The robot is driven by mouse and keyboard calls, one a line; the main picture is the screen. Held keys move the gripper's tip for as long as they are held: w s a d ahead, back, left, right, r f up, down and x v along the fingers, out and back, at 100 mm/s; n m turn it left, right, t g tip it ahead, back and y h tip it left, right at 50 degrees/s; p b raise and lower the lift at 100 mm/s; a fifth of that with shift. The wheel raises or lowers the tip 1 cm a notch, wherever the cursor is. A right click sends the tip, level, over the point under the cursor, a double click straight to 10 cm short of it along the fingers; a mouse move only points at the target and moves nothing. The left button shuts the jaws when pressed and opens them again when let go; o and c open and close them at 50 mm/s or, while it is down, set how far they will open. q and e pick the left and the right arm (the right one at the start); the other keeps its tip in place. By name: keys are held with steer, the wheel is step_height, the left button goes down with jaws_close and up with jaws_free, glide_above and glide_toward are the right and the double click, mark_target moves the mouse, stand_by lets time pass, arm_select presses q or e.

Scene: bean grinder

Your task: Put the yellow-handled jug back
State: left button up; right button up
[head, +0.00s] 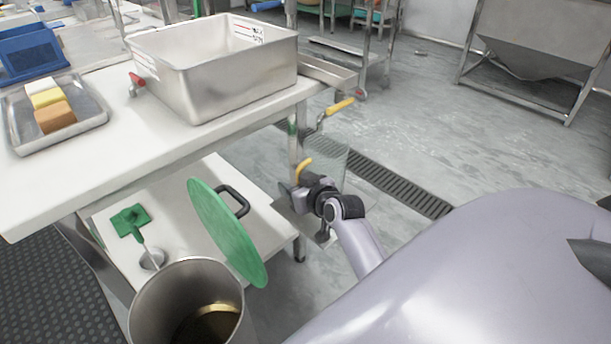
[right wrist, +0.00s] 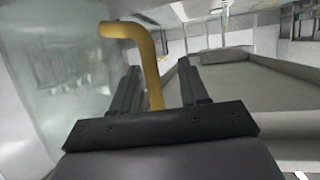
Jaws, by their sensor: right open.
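The jug (head: 332,158) is clear, with a yellow handle (head: 304,167). It stands upright beside the right end of the white table, apparently on a small metal shelf (head: 287,212); its base is partly hidden by my arm. My right gripper (head: 297,186) is at the handle side of the jug. In the right wrist view the yellow handle (right wrist: 148,58) runs between the two open fingers (right wrist: 158,72), and the clear jug wall (right wrist: 60,75) fills the left. The fingers are not closed on the handle. My left gripper is not in view.
A steel tank (head: 215,85) stands on the white table (head: 110,165); a yellow lever (head: 340,106) sits just above the jug. A steel bucket (head: 145,305), a green lid (head: 225,235) and a green-handled tool (head: 130,220) are low at left. Floor right of the jug is clear.

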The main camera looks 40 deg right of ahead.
steer(key=p+v, duration=0.3)
steer(key=v, duration=0.8)
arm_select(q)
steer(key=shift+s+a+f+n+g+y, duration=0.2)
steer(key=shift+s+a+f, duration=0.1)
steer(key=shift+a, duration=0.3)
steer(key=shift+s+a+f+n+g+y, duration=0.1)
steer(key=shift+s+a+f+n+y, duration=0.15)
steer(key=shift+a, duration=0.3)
arm_select(e)
steer(key=s+a+f+n+g+y, duration=0.1)
steer(key=s+a+f+n+y, duration=0.1)
steer(key=s+a+f, duration=0.2)
steer(key=s+a+f+n+g+y, duration=0.1)
steer(key=s+a+f, duration=0.4)
steer(key=a, duration=0.8)
steer(key=s+g+y, duration=0.1)
steer(key=s, duration=0.2)
steer(key=shift+s+f+n, duration=0.15)
steer(key=shift+f+n, duration=0.05)
steer(key=shift+n, duration=0.2)
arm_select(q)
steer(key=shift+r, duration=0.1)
